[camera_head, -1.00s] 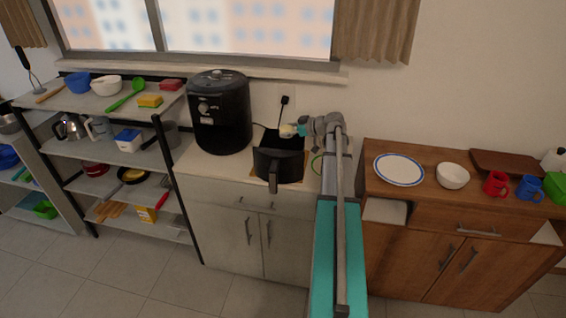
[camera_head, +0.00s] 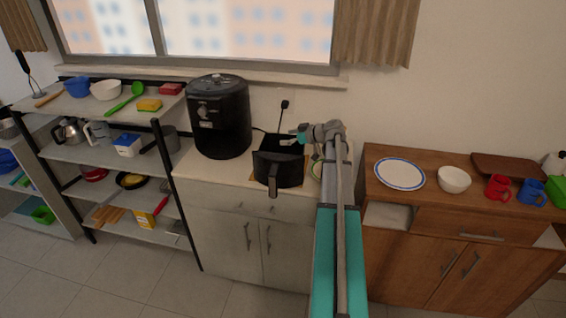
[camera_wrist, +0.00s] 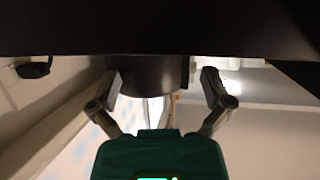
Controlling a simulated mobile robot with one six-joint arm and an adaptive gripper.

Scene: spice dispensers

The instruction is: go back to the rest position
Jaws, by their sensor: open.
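My gripper (camera_head: 297,136) is in the head view at the end of my arm, just above the back right of a black fryer basket (camera_head: 268,172). It is small there, but in the wrist view its two fingers (camera_wrist: 158,78) stand apart. A dark rounded shape shows between and beyond them; I cannot tell whether it is touched. I see nothing held. The basket stands on the counter with its handle toward me, and its inside is dark.
The black air fryer (camera_head: 222,115) stands left of the basket on the white counter (camera_head: 200,165). A plate (camera_head: 400,173), a bowl (camera_head: 454,179) and mugs (camera_head: 498,187) stand on the wooden cabinet at right. A loaded shelf (camera_head: 85,154) is at left.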

